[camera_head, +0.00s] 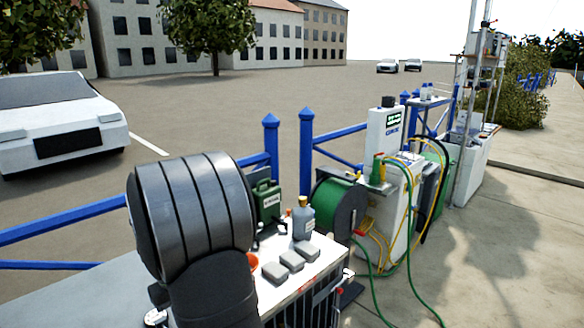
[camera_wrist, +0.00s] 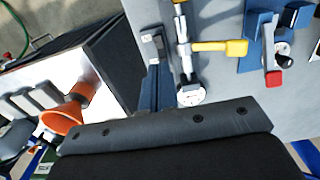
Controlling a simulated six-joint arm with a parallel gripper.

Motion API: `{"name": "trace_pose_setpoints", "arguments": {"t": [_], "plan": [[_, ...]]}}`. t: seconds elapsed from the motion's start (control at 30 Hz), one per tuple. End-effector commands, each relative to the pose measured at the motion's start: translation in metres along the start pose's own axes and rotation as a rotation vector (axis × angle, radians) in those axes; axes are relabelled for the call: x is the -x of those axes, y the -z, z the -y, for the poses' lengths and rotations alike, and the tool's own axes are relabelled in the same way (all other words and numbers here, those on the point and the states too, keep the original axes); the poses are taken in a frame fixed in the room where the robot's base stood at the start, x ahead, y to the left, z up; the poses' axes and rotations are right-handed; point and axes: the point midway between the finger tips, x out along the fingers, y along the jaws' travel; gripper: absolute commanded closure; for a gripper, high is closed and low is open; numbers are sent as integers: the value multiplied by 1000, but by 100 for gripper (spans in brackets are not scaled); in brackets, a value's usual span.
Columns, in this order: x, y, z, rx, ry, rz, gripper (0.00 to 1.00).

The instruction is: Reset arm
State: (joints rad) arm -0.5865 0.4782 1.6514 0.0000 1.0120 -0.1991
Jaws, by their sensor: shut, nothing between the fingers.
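My gripper (camera_wrist: 170,125) shows as a wide dark bar with bolts along the bottom of the wrist view. It is shut with nothing held. In the head view only my large grey and black arm links show in front, and my gripper cannot be made out there. In the wrist view, an orange funnel (camera_wrist: 62,118) lies left of my gripper, on a white bench top (camera_wrist: 50,75). A yellow-handled valve fitting (camera_wrist: 220,47) on a grey surface is beyond the gripper.
The white bench (camera_head: 322,262) carries a green canister (camera_head: 266,200), a bottle (camera_head: 303,222) and grey blocks (camera_head: 292,260). A green hose reel (camera_head: 335,206) and a white dispenser (camera_head: 388,135) stand behind. A blue fence (camera_head: 270,145) runs alongside. Open pavement lies at right.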

Motion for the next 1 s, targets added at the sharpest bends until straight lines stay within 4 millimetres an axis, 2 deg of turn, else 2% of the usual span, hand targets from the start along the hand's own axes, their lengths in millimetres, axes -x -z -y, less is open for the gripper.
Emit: {"name": "trace_pose_setpoints", "arguments": {"t": [0.2,0.53,0.67,1.0], "plan": [[10,0,0,0,0,-1,100],[9,0,0,0,0,1,100],[-3,-1,0,0,1,4,100],[-50,0,0,0,0,2,100]]}}
